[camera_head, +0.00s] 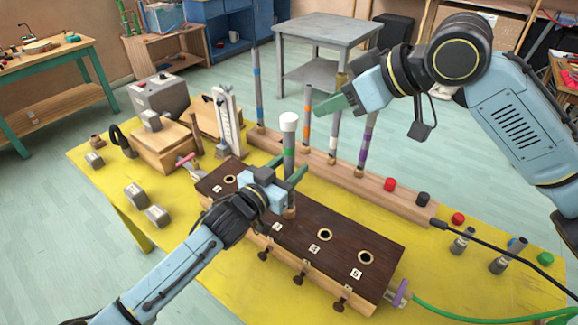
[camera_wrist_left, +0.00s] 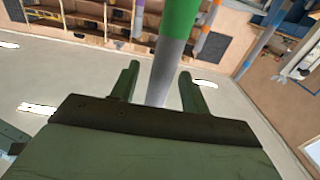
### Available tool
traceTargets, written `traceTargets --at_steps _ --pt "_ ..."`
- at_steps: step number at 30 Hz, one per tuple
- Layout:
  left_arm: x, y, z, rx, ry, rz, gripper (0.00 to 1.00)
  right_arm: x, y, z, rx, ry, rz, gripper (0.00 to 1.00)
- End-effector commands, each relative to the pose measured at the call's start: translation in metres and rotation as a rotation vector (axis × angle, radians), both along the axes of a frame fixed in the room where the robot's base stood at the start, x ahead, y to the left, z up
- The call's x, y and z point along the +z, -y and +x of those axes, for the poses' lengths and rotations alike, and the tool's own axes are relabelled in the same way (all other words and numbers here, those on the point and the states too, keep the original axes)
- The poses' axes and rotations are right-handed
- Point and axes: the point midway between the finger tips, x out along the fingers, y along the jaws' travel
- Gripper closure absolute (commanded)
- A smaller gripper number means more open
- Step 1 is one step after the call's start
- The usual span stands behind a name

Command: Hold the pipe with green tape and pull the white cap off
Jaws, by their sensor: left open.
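The grey pipe with green tape (camera_head: 289,167) stands upright at the dark-topped wooden block (camera_head: 347,262). The white cap (camera_head: 288,121) sits on its top end. My left gripper (camera_head: 287,172) is open, with its green fingers on either side of the pipe below the tape. In the left wrist view, the pipe (camera_wrist_left: 165,75) passes between the fingertips (camera_wrist_left: 157,75), and the green tape (camera_wrist_left: 181,18) is above them. My right gripper (camera_head: 327,104) is raised to the right of the white cap, apart from it. Whether its jaws are open is unclear.
Pipes with blue (camera_head: 257,85), orange (camera_head: 307,115) and purple (camera_head: 366,140) tape stand in a wooden rack (camera_head: 400,204) behind. Red (camera_head: 390,184) and black (camera_head: 422,199) caps lie at its right. Grey weights (camera_head: 135,195) and a wooden box (camera_head: 165,153) are at left on the yellow table.

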Motion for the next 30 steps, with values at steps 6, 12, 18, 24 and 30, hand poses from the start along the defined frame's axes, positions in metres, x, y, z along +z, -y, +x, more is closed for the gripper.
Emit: traceTargets --at_steps 6,12,18,24,30 --pt "0.0003 0.0029 0.0037 -0.001 0.001 0.000 0.54 0.0000 0.0000 0.0000 0.000 0.000 0.000 0.64" --pt "0.0001 0.0027 0.0034 -0.001 0.001 0.001 0.61 0.0001 -0.0001 0.0000 0.000 0.000 0.000 0.64" --pt "0.0000 0.0026 0.0033 0.000 0.001 0.001 0.87 0.0001 -0.0001 0.0000 0.000 0.000 0.000 0.64" --pt "-0.0002 0.0026 0.0032 0.000 0.001 0.001 1.00 0.0000 0.0000 0.0000 0.000 0.000 0.000 0.64" --pt "-0.0003 0.0026 0.0032 0.000 0.000 0.001 1.00 0.0000 0.0000 0.0000 0.000 0.000 0.000 0.64"
